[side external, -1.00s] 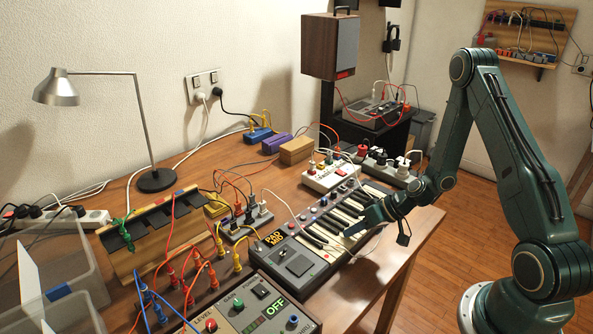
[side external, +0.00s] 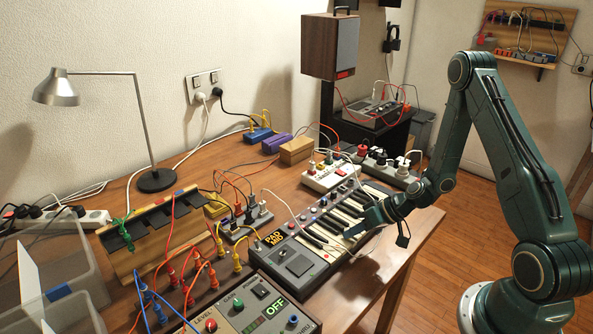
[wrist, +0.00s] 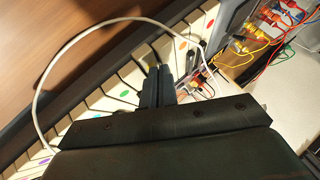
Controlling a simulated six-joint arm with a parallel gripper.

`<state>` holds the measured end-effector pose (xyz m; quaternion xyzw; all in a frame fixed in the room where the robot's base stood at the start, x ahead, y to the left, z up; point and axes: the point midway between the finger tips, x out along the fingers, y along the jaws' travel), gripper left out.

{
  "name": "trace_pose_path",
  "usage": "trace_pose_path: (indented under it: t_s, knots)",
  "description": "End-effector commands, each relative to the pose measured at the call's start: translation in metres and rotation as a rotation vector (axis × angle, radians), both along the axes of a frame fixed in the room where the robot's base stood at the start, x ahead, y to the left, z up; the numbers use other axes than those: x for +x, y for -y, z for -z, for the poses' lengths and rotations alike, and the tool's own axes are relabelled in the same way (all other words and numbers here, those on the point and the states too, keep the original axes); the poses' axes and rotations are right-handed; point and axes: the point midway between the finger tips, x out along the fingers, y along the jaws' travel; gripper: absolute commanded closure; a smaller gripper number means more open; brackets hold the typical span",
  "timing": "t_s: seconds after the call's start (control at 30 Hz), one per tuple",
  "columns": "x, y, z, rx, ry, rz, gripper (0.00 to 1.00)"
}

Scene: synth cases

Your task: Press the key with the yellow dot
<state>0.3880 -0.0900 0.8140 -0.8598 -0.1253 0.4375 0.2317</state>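The keyboard (side external: 318,232) lies along the table's right side, with white and black keys. In the wrist view its white keys (wrist: 130,78) carry small coloured dots, among them a green one (wrist: 124,93). A small yellowish dot (wrist: 148,66) shows beside my fingertips, though its colour is hard to be sure of. My gripper (side external: 350,231) is low over the front of the keys. In the wrist view its dark fingers (wrist: 157,72) lie side by side, shut and empty, and hide part of the keys. I cannot tell whether the tips touch a key.
A white cable (wrist: 62,52) loops over the keys around my gripper. A patch box (side external: 331,178), a power strip (side external: 388,168) and a lamp (side external: 156,180) stand farther back. Many loose cables cross the table.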

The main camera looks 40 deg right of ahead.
Motion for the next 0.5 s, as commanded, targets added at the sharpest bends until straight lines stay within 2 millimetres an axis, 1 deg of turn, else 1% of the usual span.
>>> trace_pose_path:
  t_s: [0.03, 0.23, 0.5]
  knots:
    - [-0.001, -0.001, 0.003, -0.002, -0.005, -0.003, 1.00]
    - [-0.001, -0.001, 0.002, -0.002, -0.007, -0.004, 1.00]
    - [-0.001, -0.001, -0.009, -0.003, -0.004, -0.003, 1.00]
